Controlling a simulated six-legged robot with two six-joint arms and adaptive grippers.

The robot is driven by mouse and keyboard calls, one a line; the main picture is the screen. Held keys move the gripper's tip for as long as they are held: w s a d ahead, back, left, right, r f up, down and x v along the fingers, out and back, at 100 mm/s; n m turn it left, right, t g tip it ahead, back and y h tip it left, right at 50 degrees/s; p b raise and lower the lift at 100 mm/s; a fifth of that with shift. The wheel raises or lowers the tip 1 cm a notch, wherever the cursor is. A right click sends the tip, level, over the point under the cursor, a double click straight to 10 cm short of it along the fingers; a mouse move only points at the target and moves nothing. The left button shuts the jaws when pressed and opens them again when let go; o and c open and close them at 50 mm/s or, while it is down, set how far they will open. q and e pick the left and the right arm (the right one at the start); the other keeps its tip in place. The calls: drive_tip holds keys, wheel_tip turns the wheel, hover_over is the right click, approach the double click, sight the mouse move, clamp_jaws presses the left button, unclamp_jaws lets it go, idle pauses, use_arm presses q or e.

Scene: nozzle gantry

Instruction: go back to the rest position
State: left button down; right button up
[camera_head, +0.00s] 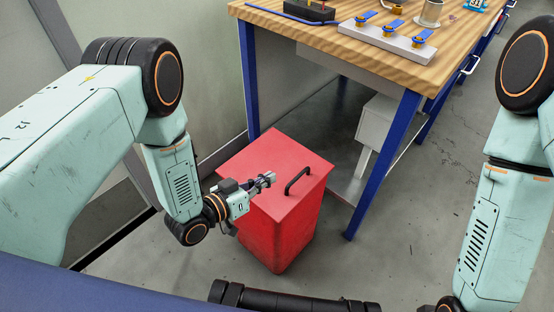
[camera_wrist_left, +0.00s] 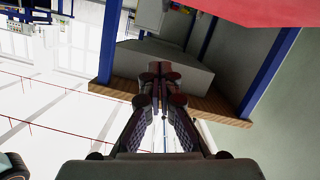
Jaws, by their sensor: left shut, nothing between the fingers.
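My left gripper (camera_head: 266,181) reaches in from the left in the head view. Its fingers are shut with nothing between them, and they lie in front of the red bin's lid in the picture; whether they touch it I cannot tell. In the left wrist view the fingers (camera_wrist_left: 160,75) come together at their tips, with nothing held. My right arm shows at the right edge of the head view, bent downward, and its gripper is out of the picture.
A red bin (camera_head: 270,232) with a black handle (camera_head: 297,181) stands beside the wooden workbench (camera_head: 310,38). The bench has blue legs (camera_head: 384,165) and carries a pale block (camera_head: 388,38) with blue-topped parts and a metal cup (camera_head: 430,12). Grey floor (camera_head: 420,225) is clear at right.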

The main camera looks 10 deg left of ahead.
use_arm(q)
drive_tip(key=s+a+f+n+g+y, duration=0.2)
drive_tip(key=s+a+f+g+y, duration=0.35)
drive_tip(key=s+f, duration=0.5)
drive_tip(key=s+a+r+n+g+y, duration=0.1)
drive_tip(key=s+a+r+g+y, duration=0.1)
drive_tip(key=s, duration=0.8)
drive_tip(key=s+a+r+n+g+y, duration=0.1)
drive_tip(key=s+a+r+g+y, duration=0.1)
drive_tip(key=s, duration=0.8)
drive_tip(key=a+r+g, duration=0.1)
drive_tip(key=a+g, duration=0.1)
drive_tip(key=a, duration=0.1)
drive_tip(key=shift+s, duration=0.15)
